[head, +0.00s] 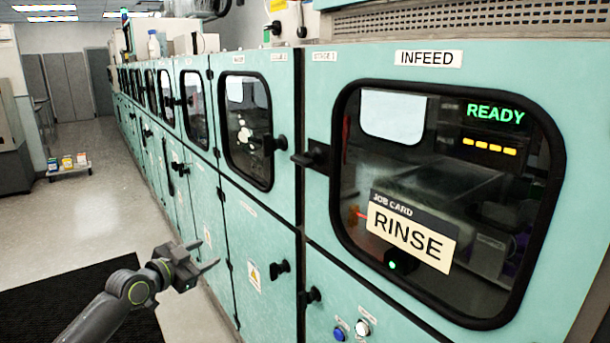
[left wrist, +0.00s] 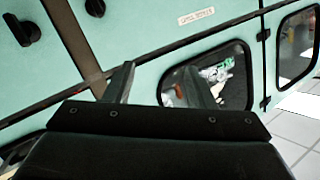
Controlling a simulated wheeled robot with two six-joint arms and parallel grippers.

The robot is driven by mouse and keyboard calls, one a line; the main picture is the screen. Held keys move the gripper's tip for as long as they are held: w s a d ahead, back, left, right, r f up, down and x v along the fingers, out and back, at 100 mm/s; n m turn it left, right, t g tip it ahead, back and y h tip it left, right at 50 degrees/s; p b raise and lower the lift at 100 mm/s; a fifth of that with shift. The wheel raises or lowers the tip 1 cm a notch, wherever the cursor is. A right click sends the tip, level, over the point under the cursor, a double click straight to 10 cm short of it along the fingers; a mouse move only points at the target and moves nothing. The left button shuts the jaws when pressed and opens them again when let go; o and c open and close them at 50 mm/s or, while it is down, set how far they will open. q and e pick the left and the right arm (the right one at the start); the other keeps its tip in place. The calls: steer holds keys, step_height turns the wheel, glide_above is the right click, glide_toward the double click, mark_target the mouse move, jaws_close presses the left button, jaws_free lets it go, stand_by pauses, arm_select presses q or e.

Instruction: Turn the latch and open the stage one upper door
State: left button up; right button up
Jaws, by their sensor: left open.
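The teal upper door (head: 225,155) left of the infeed panel has a dark rounded window (head: 246,130). Its black latch (head: 274,145) sits at the right edge of that window, and the door is closed. The small labels above it are too small to read surely. My left gripper (head: 210,256) is open and empty, low in front of the lower doors, apart from the latch. In the left wrist view its fingers (left wrist: 163,85) stand before teal panels, with a window behind them. My right gripper is not in view.
The infeed panel (head: 590,150) with a RINSE card (head: 412,238) stands at right; another black latch (head: 312,158) is on its left edge. Lower doors carry black handles (head: 279,269). A black mat (head: 40,300) lies on the floor. The aisle (head: 100,200) at left is mostly clear.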

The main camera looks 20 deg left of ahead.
arm_select(q)
steer(key=s+d+r+m+h+p, duration=0.1)
steer(key=d+r+m+h, duration=0.2)
steer(key=r, duration=0.5)
steer(key=s+d+r+m+h, duration=0.1)
steer(key=s+d+r+m, duration=0.1)
steer(key=d+r, duration=0.5)
steer(key=m+g+h+p, duration=0.1)
steer(key=m+h, duration=0.2)
steer(key=m, duration=0.1)
glide_toward(296, 163)
steer(key=p+x, duration=0.3)
steer(key=x, duration=0.2)
steer(key=p+x, duration=0.3)
steer(key=x, duration=0.3)
steer(key=shift+d+r, duration=0.1)
steer(key=shift+r, duration=0.1)
steer(key=shift+w+d+f+p, duration=0.15)
steer(key=shift+w+d+p, duration=0.2)
steer(key=shift+w, duration=0.15)
jaws_close()
